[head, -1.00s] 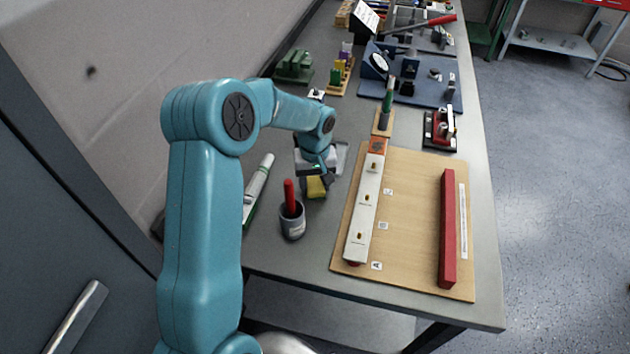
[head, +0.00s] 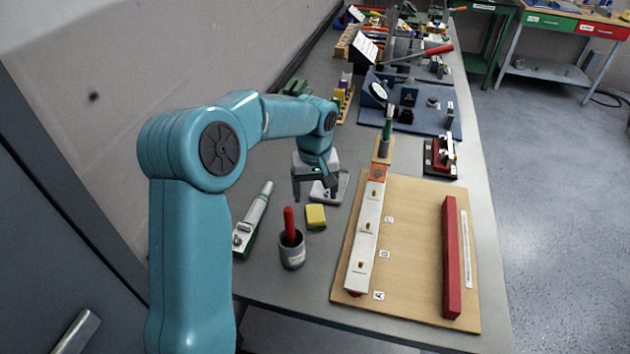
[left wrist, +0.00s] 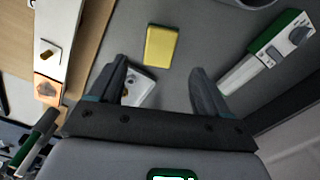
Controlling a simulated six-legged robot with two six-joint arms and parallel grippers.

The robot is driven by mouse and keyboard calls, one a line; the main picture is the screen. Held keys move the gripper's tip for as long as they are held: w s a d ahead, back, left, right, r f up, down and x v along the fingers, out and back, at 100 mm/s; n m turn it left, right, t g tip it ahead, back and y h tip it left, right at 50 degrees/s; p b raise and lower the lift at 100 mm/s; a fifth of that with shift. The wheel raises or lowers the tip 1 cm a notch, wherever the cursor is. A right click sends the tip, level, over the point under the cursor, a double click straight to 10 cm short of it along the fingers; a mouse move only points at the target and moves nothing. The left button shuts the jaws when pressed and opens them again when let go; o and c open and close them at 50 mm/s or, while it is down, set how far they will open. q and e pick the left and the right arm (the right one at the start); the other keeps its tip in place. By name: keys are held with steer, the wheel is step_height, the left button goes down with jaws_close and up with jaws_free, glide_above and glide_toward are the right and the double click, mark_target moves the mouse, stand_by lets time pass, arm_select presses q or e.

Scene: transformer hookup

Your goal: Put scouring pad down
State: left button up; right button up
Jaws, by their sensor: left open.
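The scouring pad (head: 316,217), a yellow block with a darker edge, lies flat on the grey bench beside the grey cup. It also shows in the left wrist view (left wrist: 161,46), beyond my fingertips and apart from them. My left gripper (head: 318,197) is open and empty above the bench, just behind the pad in the head view. In the left wrist view its two dark fingers (left wrist: 160,80) are spread wide with nothing between them. A grey-white tray (head: 338,188) lies partly under the gripper. My right gripper does not show.
A grey cup (head: 292,250) with a red-handled tool stands in front of the pad. A white and green instrument (head: 254,218) lies to the left. A wooden board (head: 412,270) with a white strip and a red bar fills the right. Blue fixtures stand farther back.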

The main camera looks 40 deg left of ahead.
arm_select(q)
step_height(320, 180, up, 5)
steer(key=shift+f, duration=0.15)
steer(key=shift+w, duration=0.1)
steer(key=shift+d, duration=0.1)
stand_by(0.5)
